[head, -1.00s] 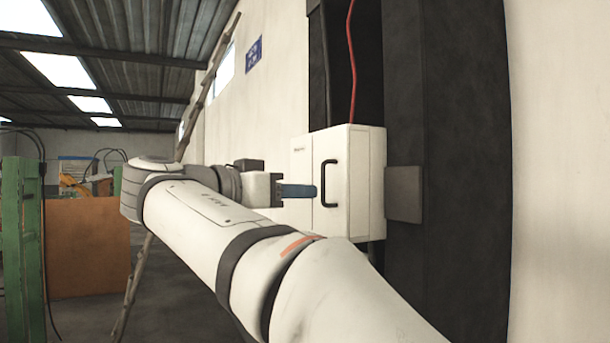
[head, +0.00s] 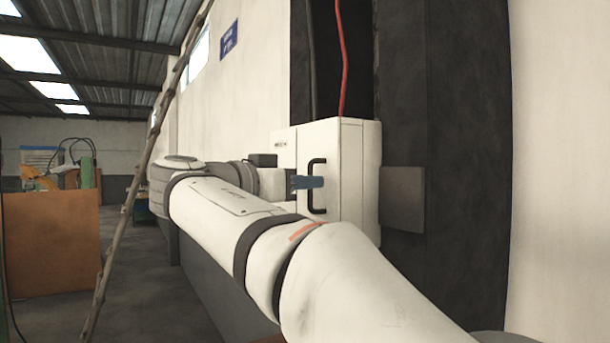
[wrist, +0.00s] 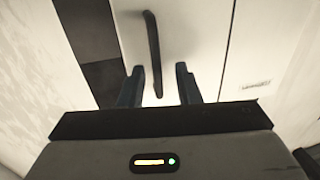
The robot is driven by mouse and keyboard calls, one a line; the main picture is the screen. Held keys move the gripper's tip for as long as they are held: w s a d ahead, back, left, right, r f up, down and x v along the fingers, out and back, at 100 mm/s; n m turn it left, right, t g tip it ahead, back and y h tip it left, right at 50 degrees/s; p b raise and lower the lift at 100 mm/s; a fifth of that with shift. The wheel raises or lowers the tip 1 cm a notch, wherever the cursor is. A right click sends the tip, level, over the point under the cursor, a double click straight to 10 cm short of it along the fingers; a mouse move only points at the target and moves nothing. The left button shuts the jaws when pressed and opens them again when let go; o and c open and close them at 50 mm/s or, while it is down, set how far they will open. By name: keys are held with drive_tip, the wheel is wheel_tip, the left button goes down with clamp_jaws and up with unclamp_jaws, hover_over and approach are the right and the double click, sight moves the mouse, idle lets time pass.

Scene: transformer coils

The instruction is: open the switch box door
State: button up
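The white switch box (head: 360,180) is mounted on the dark column. Its door (head: 303,150) looks shut and carries a black bar handle (head: 318,205). My gripper (head: 309,182) is at the handle, with a blue finger overlapping its middle in the head view. In the wrist view, the two fingers of my gripper (wrist: 159,80) are spread apart. The handle (wrist: 153,50) runs down between them, with a gap visible on either side. The door (wrist: 190,35) fills the view behind, with a thin seam to the right. My gripper is open and does not grip the handle.
A red cable (head: 340,60) drops to the top of the box. A grey plate (head: 402,198) sits on the column to its right. A ladder (head: 135,190) leans on the wall at left, near an orange panel (head: 50,240). The floor between is clear.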

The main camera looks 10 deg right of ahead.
drive_tip(key=shift+w+d, duration=0.1)
drive_tip(key=shift+d, duration=0.2)
drive_tip(key=shift+c, duration=0.4)
clamp_jaws()
idle(0.3)
